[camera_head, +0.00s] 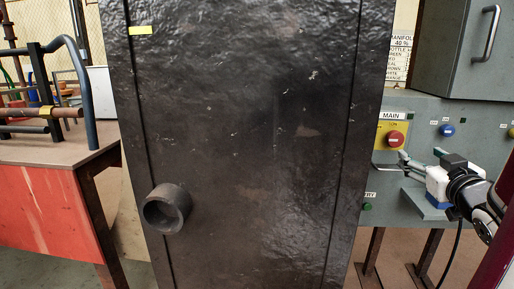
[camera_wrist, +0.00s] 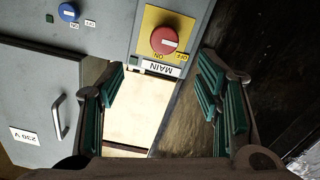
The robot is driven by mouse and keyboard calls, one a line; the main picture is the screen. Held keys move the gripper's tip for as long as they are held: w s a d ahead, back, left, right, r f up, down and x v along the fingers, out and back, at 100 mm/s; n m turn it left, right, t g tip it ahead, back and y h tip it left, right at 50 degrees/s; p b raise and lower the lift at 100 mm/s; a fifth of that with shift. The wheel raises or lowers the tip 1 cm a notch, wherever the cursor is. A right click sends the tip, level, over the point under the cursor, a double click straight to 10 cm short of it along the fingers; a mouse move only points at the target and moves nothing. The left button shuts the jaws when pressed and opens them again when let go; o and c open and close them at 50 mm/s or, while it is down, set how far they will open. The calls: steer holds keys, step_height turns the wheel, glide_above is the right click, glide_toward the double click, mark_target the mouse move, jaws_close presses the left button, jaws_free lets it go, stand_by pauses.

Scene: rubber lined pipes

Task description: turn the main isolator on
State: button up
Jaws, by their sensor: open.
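The main isolator is a round red knob (camera_head: 394,138) on a yellow plate under a white MAIN label (camera_head: 393,116), on the grey panel right of the dark slab in the head view. In the wrist view, which is turned over, the red knob (camera_wrist: 164,40) sits at top centre with a pale mark across its face. ON and OFF lettering shows on the yellow plate (camera_wrist: 150,20). My gripper (camera_head: 388,166) is open and empty, just below the knob in the head view. In the wrist view my gripper (camera_wrist: 163,85) has its green-padded fingers apart, with the knob beyond them.
A large dark slab (camera_head: 235,130) with a pipe stub (camera_head: 167,208) stands close left of the panel. A blue knob (camera_head: 446,130) sits right of the isolator, and a green button (camera_head: 367,206) lower left. A grey cabinet (camera_head: 470,50) with a handle projects above.

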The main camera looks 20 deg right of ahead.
mark_target(396, 140)
steer(key=shift+a+f, duration=0.15)
steer(key=shift+a, duration=0.15)
steer(key=shift+w+p, duration=0.15)
steer(key=shift+p, duration=0.3)
steer(key=p, duration=0.3)
steer(key=w+d+p, duration=0.1)
steer(key=p, duration=0.2)
steer(key=shift+w+d+t, duration=0.1)
steer(key=shift+w+t, duration=0.2)
steer(key=shift+w+d+p, duration=0.1)
steer(key=shift+w+p, duration=0.05)
steer(key=shift+p, duration=0.65)
steer(key=b+x, duration=0.1)
steer(key=x, duration=1)
steer(key=shift+w+f, duration=0.1)
steer(key=shift+f, duration=0.05)
